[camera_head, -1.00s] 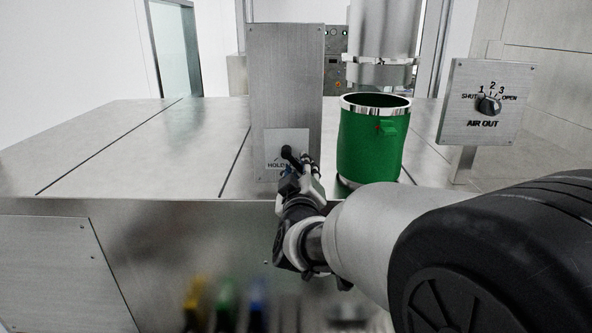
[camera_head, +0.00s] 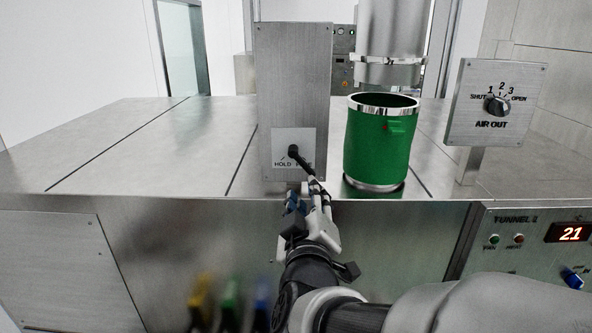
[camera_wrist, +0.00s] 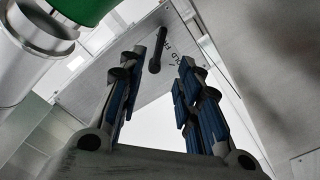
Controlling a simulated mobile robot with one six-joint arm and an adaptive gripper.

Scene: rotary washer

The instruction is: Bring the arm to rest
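My gripper (camera_head: 305,188) is in front of the counter's front edge, just below a black lever on a grey upright panel. In the wrist view my gripper (camera_wrist: 163,60) shows two fingers with blue pads, spread apart with nothing held between them. The black lever (camera_head: 302,161) slants down to the right from its pivot on a plate marked HOLD; the rest of the marking is partly covered. The lever also shows in the wrist view (camera_wrist: 157,50), beyond the gap between the fingertips. Whether a fingertip touches it cannot be told.
A green drum (camera_head: 377,148) with metal rims stands right of the upright panel (camera_head: 292,80), below a steel cylinder (camera_head: 388,40). An AIR OUT dial box (camera_head: 493,125) stands further right. A control panel (camera_head: 525,252) reads 21. The counter's left side (camera_head: 130,150) is clear.

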